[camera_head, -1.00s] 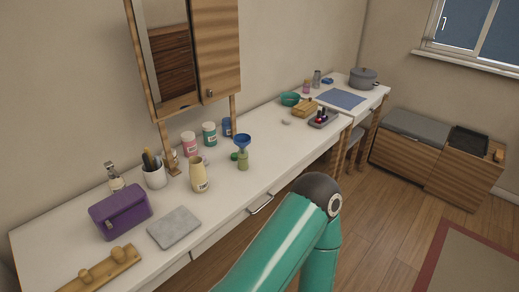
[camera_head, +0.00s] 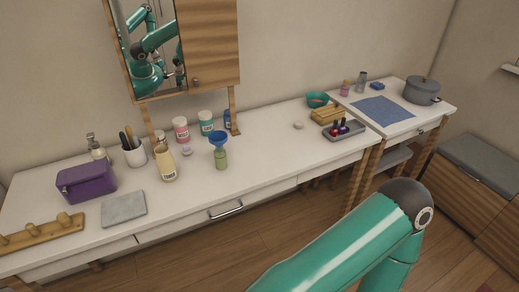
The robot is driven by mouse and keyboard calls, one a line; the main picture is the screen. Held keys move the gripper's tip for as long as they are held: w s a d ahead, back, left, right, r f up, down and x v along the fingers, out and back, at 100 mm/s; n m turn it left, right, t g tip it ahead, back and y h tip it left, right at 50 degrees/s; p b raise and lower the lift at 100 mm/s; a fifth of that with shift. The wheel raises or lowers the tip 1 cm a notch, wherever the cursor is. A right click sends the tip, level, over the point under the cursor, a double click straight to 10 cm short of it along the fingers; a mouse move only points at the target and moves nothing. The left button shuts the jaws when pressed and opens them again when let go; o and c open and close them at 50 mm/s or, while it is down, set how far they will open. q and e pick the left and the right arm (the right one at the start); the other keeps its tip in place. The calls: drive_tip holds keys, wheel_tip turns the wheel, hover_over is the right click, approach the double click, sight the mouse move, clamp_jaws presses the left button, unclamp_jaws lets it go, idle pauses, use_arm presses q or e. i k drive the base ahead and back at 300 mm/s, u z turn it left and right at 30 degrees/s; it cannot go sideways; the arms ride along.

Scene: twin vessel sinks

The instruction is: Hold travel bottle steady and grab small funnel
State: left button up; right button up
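The small funnel (camera_head: 219,137) is blue, with its wide mouth up. It appears to sit in the top of a small green travel bottle (camera_head: 221,160), which stands upright on the white counter. Neither of my grippers is directly in view. One teal arm of mine, with a dark elbow joint, fills the lower right, well apart from the bottle.
The long white counter (camera_head: 275,148) holds a cream bottle (camera_head: 167,165) left of the travel bottle and several jars behind it. A purple case (camera_head: 86,182) and grey mat (camera_head: 124,209) lie further left. The mirror (camera_head: 150,45) reflects my teal arms. Counter right of the bottle is mostly clear.

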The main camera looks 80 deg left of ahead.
sight(218, 138)
drive_tip(key=z, duration=0.15)
drive_tip(key=i, duration=1.15)
drive_tip(key=u, duration=2.4)
drive_tip(key=i, duration=0.15)
drive_tip(key=u, duration=1.2)
drive_tip(key=k, duration=0.4)
drive_tip(key=u, duration=0.45)
drive_tip(key=i, duration=1.4)
drive_tip(key=z, duration=0.3)
